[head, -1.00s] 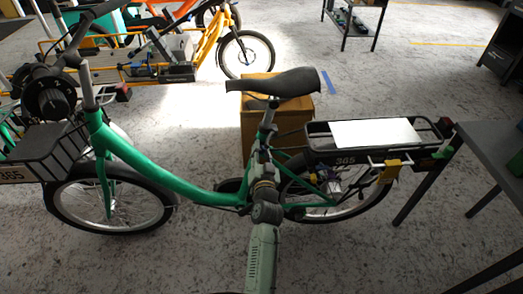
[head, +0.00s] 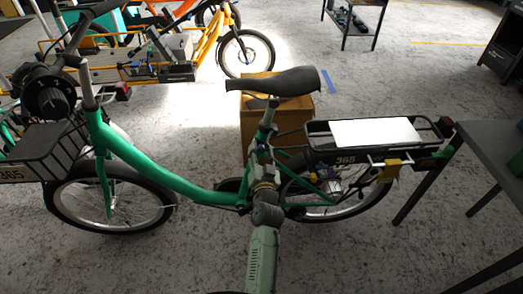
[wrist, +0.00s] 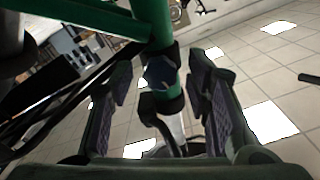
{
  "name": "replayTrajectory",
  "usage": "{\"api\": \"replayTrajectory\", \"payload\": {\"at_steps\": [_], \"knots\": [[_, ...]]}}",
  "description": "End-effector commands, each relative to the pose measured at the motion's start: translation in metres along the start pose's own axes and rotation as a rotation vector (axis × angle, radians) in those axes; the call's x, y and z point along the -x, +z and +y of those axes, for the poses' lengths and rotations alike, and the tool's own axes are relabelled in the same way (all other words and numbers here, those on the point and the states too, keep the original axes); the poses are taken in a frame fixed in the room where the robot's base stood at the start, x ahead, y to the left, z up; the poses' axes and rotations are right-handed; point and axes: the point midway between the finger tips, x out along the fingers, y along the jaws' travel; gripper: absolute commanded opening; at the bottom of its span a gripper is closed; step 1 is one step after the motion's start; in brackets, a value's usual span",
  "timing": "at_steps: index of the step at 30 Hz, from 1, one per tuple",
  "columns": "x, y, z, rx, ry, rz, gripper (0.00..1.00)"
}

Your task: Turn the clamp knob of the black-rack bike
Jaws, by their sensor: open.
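The green bike (head: 150,172) with a black rear rack (head: 318,128) stands side-on across the head view. Its black saddle (head: 275,83) sits on a post above the green seat tube. In the wrist view a dark faceted clamp knob (wrist: 160,73) shows against the green tube (wrist: 160,22), near a dark collar and a silver post. My gripper (wrist: 160,85) is open, with one finger on each side of the knob; I cannot tell whether either touches it. In the head view my arm reaches up to the seat tube, and the knob is not clear there.
A brown box (head: 290,112) stands behind the saddle. A grey table (head: 487,150) is at the right, close to the rack's end. A yellow-orange cargo bike (head: 205,45) stands behind. The floor in front of the bike is clear.

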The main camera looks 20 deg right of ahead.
Motion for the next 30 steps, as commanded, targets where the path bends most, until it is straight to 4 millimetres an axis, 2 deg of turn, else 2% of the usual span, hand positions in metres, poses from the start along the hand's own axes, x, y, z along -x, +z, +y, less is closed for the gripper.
{"api": "replayTrajectory", "payload": {"at_steps": [6, 12, 17, 30], "knots": [[0.038, 0.001, 0.000, 0.000, 0.001, -0.002, 0.44], [0.061, 0.001, -0.001, 0.000, -0.001, -0.001, 0.44], [0.067, -0.001, 0.000, 0.001, 0.000, 0.000, 0.44], [0.066, 0.000, 0.000, 0.001, 0.000, 0.000, 0.44]]}}
